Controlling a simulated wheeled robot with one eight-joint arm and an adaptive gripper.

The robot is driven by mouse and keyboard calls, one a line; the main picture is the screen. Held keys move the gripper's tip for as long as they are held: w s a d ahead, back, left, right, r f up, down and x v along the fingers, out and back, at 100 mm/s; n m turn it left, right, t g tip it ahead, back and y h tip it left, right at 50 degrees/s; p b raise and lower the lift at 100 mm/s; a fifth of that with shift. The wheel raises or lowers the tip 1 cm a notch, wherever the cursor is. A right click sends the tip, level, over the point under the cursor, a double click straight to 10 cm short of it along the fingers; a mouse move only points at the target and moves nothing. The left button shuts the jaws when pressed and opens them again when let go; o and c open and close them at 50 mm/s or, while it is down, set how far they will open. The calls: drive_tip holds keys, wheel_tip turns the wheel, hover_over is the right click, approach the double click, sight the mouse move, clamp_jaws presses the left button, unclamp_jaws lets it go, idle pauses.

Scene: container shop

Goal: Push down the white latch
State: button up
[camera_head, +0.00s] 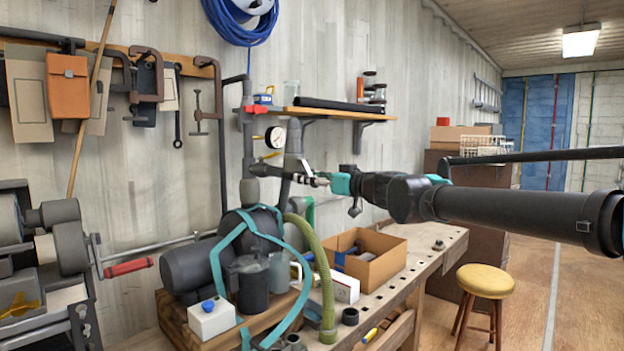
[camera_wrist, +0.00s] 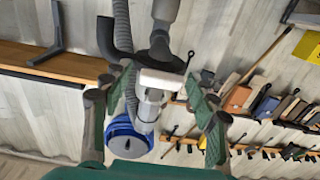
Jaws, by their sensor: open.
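A white block-like piece, which looks like the white latch (camera_wrist: 162,79), sits below a dark flanged pipe (camera_wrist: 160,45) in the wrist view. A pale grey cylinder (camera_wrist: 149,108) continues beneath it. My open gripper (camera_wrist: 158,88) has its green-padded fingers on either side of this piece in that view; contact cannot be told. In the head view my gripper (camera_head: 318,181) is extended left to the pipe fitting by the wall, under the pressure gauge (camera_head: 275,137). The latch is small and hard to make out there.
A wall shelf (camera_head: 318,112) with jars is above my gripper. A pump (camera_head: 190,268), a green hose (camera_head: 324,270) and an open cardboard box (camera_head: 370,262) are on the bench below. A yellow stool (camera_head: 484,280) stands right. The floor beyond is clear.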

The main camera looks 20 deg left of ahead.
drive_tip(key=c, duration=1.2)
drive_tip(key=shift+w+a+f+t+y, duration=0.1)
drive_tip(key=shift+a+f+t+y, duration=0.15)
drive_tip(key=shift+y, duration=0.35)
drive_tip(key=shift+w+a+f+t+y, duration=0.1)
drive_tip(key=shift+a+t+y, duration=0.1)
drive_tip(key=shift+t+y, duration=0.3)
drive_tip(key=shift+g, duration=0.25)
drive_tip(key=o, duration=1.2)
drive_tip(key=v, duration=1.2)
drive_tip(key=shift+f, duration=0.2)
